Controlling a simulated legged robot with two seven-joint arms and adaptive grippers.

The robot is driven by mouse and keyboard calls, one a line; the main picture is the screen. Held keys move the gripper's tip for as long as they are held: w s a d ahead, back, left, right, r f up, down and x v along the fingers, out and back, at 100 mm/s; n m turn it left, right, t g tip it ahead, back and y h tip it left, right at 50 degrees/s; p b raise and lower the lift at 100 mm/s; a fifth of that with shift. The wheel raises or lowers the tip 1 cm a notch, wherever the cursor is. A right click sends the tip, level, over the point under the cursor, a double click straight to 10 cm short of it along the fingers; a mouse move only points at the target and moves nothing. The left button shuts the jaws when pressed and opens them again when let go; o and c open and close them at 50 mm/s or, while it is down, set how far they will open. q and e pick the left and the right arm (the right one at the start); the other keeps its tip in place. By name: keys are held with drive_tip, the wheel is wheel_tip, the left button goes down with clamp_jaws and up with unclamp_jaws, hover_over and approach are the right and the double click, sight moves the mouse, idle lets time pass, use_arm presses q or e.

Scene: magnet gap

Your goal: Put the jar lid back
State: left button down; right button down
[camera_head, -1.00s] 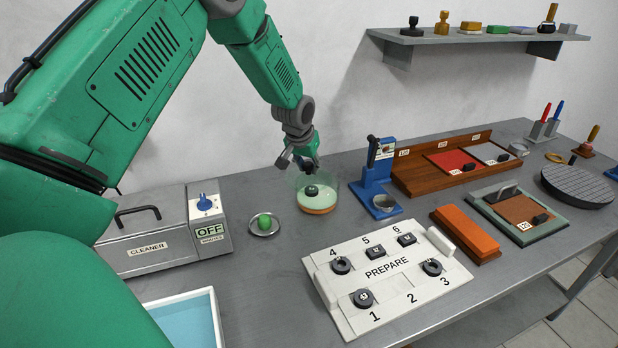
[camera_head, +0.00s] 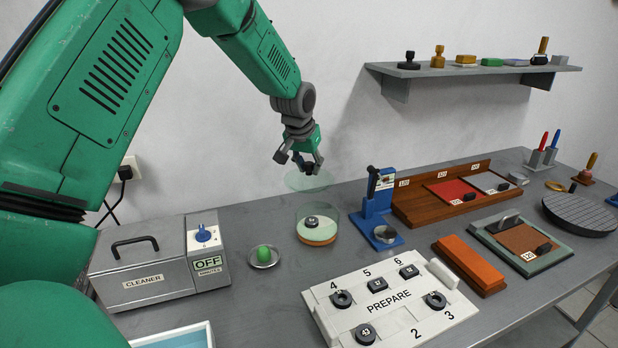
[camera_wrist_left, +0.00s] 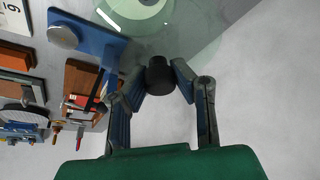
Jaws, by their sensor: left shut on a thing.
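The clear glass jar (camera_head: 318,223) stands open on the table, with a pale layer over an orange base. The jar lid (camera_head: 305,182) is a clear disc with a black knob (camera_wrist_left: 159,76). My left gripper (camera_head: 302,165) is shut on that knob and holds the lid above the jar, apart from its rim. In the left wrist view, the jar (camera_wrist_left: 140,10) shows at the top, partly cut off and seen through the glass lid. My right gripper is not in view.
A blue stand (camera_head: 376,215) is close right of the jar, and a small dish with a green item (camera_head: 263,256) is to its left. The cleaner box (camera_head: 152,274) is farther left. The white PREPARE board (camera_head: 390,318) lies in front.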

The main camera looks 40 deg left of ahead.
sight(309, 179)
use_arm(q)
drive_tip(key=shift+w+d+f+b, duration=0.15)
drive_tip(key=shift+f+b, duration=0.35)
drive_tip(key=shift+f, duration=1)
drive_tip(key=shift+w+d+f+b, duration=0.2)
drive_tip(key=shift+f+b, duration=0.25)
drive_tip(key=shift+f, duration=1.05)
drive_tip(key=shift+w+d+f+b, duration=0.15)
drive_tip(key=shift+f+b, duration=0.35)
drive_tip(key=shift+f, duration=1)
drive_tip(key=shift+f, duration=0.2)
drive_tip(key=c, duration=1.3)
unclamp_jaws()
drive_tip(key=shift+s, duration=0.1)
drive_tip(key=shift+r, duration=0.2)
drive_tip(key=v, duration=1)
drive_tip(key=shift+r, duration=0.2)
drive_tip(key=shift+s+r, duration=0.25)
drive_tip(key=shift+r, duration=0.25)
